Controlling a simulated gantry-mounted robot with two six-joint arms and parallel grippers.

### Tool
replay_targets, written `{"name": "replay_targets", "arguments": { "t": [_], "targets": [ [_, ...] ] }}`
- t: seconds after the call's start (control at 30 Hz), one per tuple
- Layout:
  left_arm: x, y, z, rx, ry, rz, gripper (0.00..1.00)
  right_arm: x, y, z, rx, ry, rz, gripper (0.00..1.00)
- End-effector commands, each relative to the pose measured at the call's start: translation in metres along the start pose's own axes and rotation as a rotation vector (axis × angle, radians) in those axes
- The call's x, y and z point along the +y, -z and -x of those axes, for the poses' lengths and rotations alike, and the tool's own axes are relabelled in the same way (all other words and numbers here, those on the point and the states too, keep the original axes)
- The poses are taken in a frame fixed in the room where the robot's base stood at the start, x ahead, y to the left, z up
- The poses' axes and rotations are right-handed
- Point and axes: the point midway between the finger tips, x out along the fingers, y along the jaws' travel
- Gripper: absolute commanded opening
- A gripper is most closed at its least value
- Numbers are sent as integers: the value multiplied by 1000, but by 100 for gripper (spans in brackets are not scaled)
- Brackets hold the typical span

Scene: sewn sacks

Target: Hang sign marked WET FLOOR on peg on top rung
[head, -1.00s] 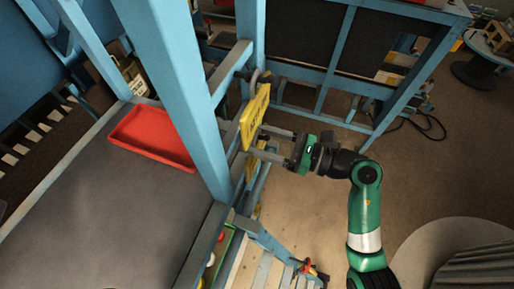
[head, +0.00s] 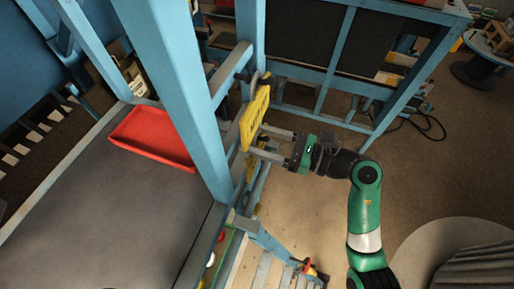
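A yellow sign (head: 255,118) with dark lettering too small to read hangs beside the blue post, just below a curved grey peg (head: 262,78) on the upper rung (head: 232,72). Whether its top is fully over the peg is hard to tell. My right gripper (head: 257,139) comes from the right, and its two long fingers stand apart with tips at the sign's lower part. Whether they touch it is unclear. My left gripper is not in view.
More yellow (head: 252,168) shows lower behind the post. A red tray (head: 152,137) lies on the grey tabletop (head: 110,215) at left. A thick blue post (head: 180,90) stands close to the sign.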

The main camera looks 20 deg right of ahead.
Motion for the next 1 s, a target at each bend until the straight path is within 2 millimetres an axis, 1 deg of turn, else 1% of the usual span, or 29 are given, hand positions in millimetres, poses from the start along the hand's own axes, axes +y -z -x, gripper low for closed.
{"name": "replay_targets", "arguments": {
  "t": [0.03,0.37,0.73,1.0],
  "targets": [
    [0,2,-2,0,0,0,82,0,-3,0,-1,0,1,13],
    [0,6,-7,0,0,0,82,0,-10,0,-1,0,1,13],
    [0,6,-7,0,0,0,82,0,-10,0,-1,0,1,13],
    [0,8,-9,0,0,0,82,0,-10,12,0,1,0,13]
  ]
}}
